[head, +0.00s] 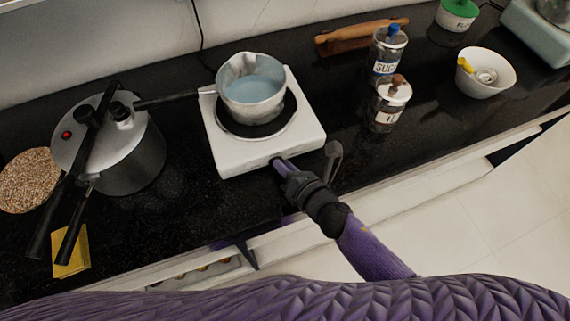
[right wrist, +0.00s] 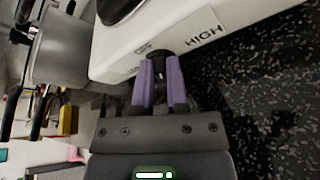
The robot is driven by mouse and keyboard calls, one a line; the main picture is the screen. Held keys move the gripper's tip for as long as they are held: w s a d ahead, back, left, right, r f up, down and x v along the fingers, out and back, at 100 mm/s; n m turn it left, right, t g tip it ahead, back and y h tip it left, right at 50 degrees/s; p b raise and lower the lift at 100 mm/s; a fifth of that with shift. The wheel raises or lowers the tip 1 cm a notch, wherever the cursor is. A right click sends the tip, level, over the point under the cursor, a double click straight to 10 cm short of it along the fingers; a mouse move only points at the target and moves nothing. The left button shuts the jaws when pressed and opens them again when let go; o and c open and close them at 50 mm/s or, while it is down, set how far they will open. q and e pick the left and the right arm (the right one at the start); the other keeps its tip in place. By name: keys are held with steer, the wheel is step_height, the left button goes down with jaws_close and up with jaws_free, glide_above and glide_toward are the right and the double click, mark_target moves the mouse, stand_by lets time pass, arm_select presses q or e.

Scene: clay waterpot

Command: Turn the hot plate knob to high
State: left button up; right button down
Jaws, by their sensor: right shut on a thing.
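The white hot plate (head: 230,155) stands on the black counter with a metal saucepan (head: 250,90) of bluish liquid on its burner. My right gripper (head: 276,163) is at the front face of the hot plate. In the right wrist view its purple fingers (right wrist: 160,82) are shut on the small dark knob (right wrist: 156,55), which they mostly hide. A label reading HIGH (right wrist: 204,36) is on the front face to the right of the knob. The knob's exact angle cannot be told.
A pressure cooker (head: 140,155) stands left of the hot plate, by a yellow sponge-like block (head: 72,252). Two labelled jars (head: 388,105), a rolling pin (head: 350,37) and a white bowl (head: 490,75) are to the right. The counter just right of the hot plate is clear.

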steer(key=c, duration=0.6)
jaws_free()
steer(key=shift+c, duration=0.2)
